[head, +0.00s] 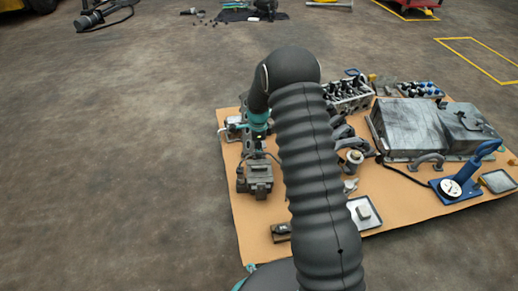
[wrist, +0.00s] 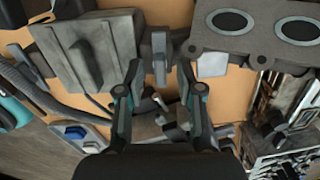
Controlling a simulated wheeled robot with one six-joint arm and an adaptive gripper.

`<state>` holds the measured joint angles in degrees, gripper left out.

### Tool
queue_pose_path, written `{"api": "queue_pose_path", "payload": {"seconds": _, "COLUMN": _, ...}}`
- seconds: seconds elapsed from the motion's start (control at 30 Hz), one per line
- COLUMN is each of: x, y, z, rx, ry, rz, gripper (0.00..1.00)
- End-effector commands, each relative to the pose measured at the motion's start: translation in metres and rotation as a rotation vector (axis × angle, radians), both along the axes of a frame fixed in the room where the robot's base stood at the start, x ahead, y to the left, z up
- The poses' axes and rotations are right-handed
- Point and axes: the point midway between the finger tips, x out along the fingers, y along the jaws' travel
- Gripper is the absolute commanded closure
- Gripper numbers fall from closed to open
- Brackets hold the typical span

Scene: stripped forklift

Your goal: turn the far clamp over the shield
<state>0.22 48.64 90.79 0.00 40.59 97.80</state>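In the wrist view my gripper (wrist: 160,76) is open, its two dark, teal-marked fingers spread apart. Just beyond and between the fingertips stands a small upright grey piece (wrist: 159,58) on a grey bar; it may be the clamp, but I cannot tell for sure. A flat grey plate (wrist: 115,42) with a dark raised block on it lies to the left; it may be the shield. I see nothing held between the fingers. In the head view my arm reaches over the brown board, and my gripper cannot be made out clearly near the board's left edge.
The brown board (head: 250,218) carries an engine block (head: 347,97), a grey housing (head: 408,128), a blue-handled tool (head: 468,175) and a small tray (head: 372,222). A grey plate with two dark ovals (wrist: 255,42) is close right of the fingers. Floor left of the board is clear.

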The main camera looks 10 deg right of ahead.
Motion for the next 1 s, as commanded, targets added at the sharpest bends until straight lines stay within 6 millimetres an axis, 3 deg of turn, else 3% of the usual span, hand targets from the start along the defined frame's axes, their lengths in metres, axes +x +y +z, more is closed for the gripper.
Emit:
{"api": "queue_pose_path", "payload": {"seconds": 0.17, "x": 0.0001, "y": 0.0, "z": 0.0002, "rx": 0.0, "ry": 0.0, "rz": 0.0, "gripper": 0.64}}
{"api": "queue_pose_path", "payload": {"seconds": 0.3, "x": 0.0001, "y": 0.0001, "z": 0.0004, "rx": 0.0, "ry": 0.0, "rz": 0.0, "gripper": 0.96}}
{"api": "queue_pose_path", "payload": {"seconds": 0.33, "x": 0.0001, "y": 0.0001, "z": 0.0004, "rx": 0.0, "ry": 0.0, "rz": 0.0, "gripper": 1.0}}
{"api": "queue_pose_path", "payload": {"seconds": 0.77, "x": 0.0003, "y": -0.0016, "z": 0.0004, "rx": -0.001, "ry": -0.001, "rz": 0.037, "gripper": 1.0}}
{"api": "queue_pose_path", "payload": {"seconds": 1.0, "x": 0.0005, "y": -0.0009, "z": 0.0004, "rx": -0.001, "ry": -0.001, "rz": 0.176, "gripper": 1.0}}
